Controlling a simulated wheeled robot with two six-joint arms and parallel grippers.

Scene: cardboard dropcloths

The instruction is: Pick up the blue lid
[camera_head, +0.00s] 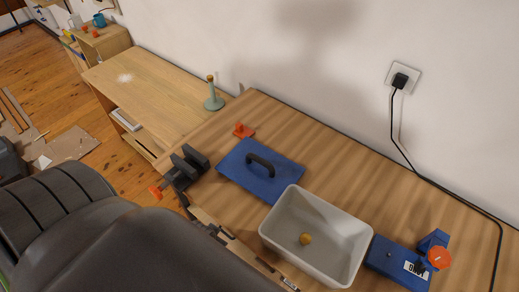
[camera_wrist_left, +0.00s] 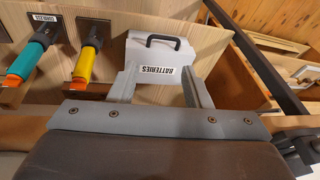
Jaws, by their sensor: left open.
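The blue lid (camera_head: 236,165) lies flat on the wooden workbench in the head view, with a black handle (camera_head: 261,165) on top. It lies beside a light grey open bin (camera_head: 345,222), which holds a small orange-yellow ball (camera_head: 305,239). My left gripper (camera_wrist_left: 159,76) shows in the left wrist view with its two grey fingers apart and nothing clearly held between them. Beyond the fingers is a white box (camera_wrist_left: 148,54) labelled BATTERIES. The lid is not in the left wrist view. The left gripper cannot be made out in the head view. My right gripper is not in view.
A black clamp-like thing (camera_head: 190,160) stands at the bench's front edge, left of the lid. A small orange item (camera_head: 243,131) is behind the lid. A blue device (camera_head: 398,262) sits right of the bin. Yellow (camera_wrist_left: 84,62) and teal (camera_wrist_left: 30,58) tools show in the wrist view.

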